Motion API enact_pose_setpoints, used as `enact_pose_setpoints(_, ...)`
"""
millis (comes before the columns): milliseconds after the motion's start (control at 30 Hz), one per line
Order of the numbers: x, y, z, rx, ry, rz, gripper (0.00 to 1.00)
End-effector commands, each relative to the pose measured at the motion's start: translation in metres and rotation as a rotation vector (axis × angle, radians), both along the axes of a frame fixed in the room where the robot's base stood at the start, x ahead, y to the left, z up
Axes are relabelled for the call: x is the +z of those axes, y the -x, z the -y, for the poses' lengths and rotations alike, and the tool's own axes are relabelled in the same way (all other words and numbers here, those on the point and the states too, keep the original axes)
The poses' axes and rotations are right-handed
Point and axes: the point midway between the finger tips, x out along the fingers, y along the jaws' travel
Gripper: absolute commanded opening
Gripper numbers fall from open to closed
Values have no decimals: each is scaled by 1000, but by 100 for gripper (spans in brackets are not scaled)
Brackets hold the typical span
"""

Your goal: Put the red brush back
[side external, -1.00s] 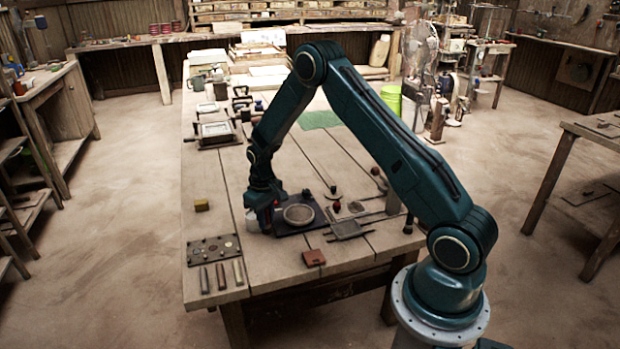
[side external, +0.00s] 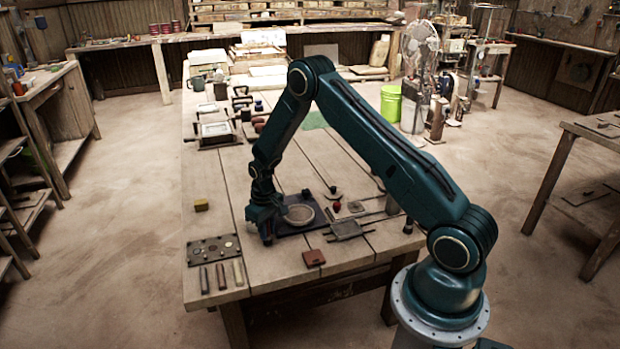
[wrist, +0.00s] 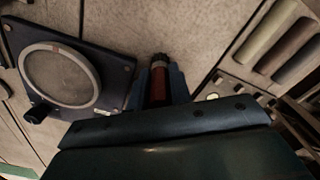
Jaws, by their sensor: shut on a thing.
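The red brush (wrist: 158,86) stands out from between the two fingers of my gripper (wrist: 157,77) in the wrist view. It has a red body, a pale band and a dark end. My gripper is shut on it. In the side view my gripper (side external: 265,222) is low over the table, just left of the dark board with the round dish. The brush cannot be made out clearly there. I cannot tell whether the brush touches the table.
The round dish (side external: 299,214) sits on the dark board (wrist: 121,95). A spotted plate (side external: 213,250) and three short bars (side external: 221,276) lie at front left. A yellow block (side external: 201,205) and a reddish-brown tile (side external: 314,258) lie nearby. Bare planks surround these.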

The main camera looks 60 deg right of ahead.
Motion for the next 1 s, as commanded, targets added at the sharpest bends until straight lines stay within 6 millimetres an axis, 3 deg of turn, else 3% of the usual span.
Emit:
enact_pose_setpoints(100,-3,0,0,0,0,0,0)
enact_pose_setpoints(133,-3,0,0,0,0,0,22)
enact_pose_setpoints(233,-3,0,0,0,0,0,42)
enact_pose_setpoints(667,0,0,0,0,0,0,42)
enact_pose_setpoints(1000,31,0,0,0,0,2,42)
